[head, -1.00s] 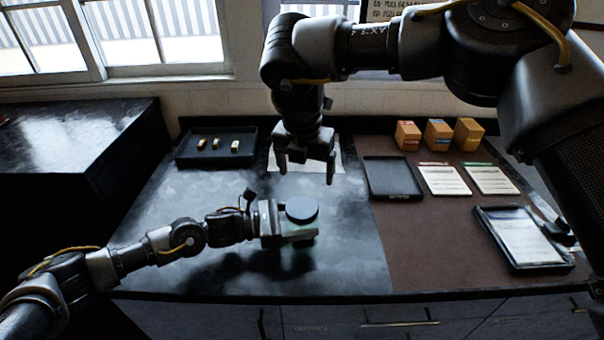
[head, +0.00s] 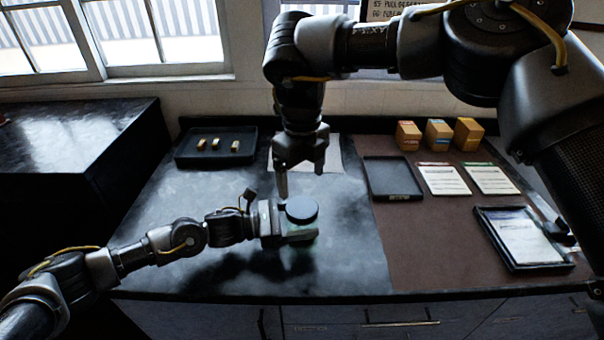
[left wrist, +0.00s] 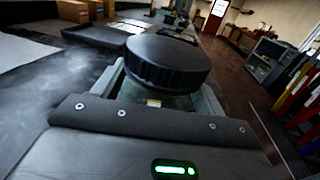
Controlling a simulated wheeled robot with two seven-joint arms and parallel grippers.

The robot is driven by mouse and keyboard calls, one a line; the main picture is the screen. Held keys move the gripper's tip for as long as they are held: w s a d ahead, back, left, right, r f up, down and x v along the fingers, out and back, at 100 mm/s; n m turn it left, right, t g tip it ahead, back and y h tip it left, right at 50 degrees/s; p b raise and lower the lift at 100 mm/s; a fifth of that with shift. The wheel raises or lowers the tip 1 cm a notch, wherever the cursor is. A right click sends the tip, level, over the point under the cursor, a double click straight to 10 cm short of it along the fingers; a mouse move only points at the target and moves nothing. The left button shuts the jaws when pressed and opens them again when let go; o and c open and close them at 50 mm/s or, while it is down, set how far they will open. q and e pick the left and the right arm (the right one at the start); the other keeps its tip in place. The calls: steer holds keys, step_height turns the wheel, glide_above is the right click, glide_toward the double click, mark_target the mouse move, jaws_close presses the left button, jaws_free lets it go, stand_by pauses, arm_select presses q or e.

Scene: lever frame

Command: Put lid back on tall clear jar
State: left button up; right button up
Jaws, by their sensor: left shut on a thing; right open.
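The tall clear jar (head: 304,243) stands near the middle of the dark counter, mostly hidden by the gripper and the lid. A round black lid (head: 302,209) is on top of the jar. It also shows large in the left wrist view (left wrist: 168,62), over the jar's glass (left wrist: 150,98); I cannot tell whether it is fully seated. My left gripper (head: 288,236) is shut on the jar from the left, just below the lid. My right gripper (head: 301,183) is open and empty, pointing down above and behind the jar, apart from the lid.
A dark tray (head: 215,160) with small brass-coloured pieces is at the back left. A white sheet (head: 333,155) lies behind my right gripper. On the brown mat (head: 415,240) to the right are an empty black tray (head: 390,180), papers, a framed sheet and several boxes (head: 438,135).

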mark_target(302, 207)
steer(key=shift+f, duration=4)
steer(key=c, duration=1)
steer(key=m, duration=1.2)
steer(key=shift+f+m, duration=0.1)
steer(key=shift+m, duration=0.2)
steer(key=m, duration=0.2)
steer(key=shift+m, duration=0.4)
steer(key=o, duration=1.1)
